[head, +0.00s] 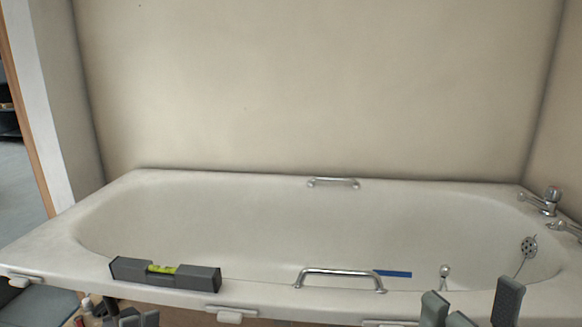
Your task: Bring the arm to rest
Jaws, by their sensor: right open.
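My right gripper (472,303) shows at the bottom right edge, in front of the bathtub's near rim. Its grey fingers stand apart with nothing between them, so it is open. The rest of the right arm is below the picture. Grey tips that look like my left gripper (138,319) show at the bottom left edge, below the near rim. Too little of them shows to tell whether they are open or shut.
A white bathtub (300,215) fills the middle. A spirit level (190,277) lies on its near rim, with a chrome handle (340,273) and a blue strip (394,274) further right. Taps (552,199) stand at the right end. The space above the tub is clear.

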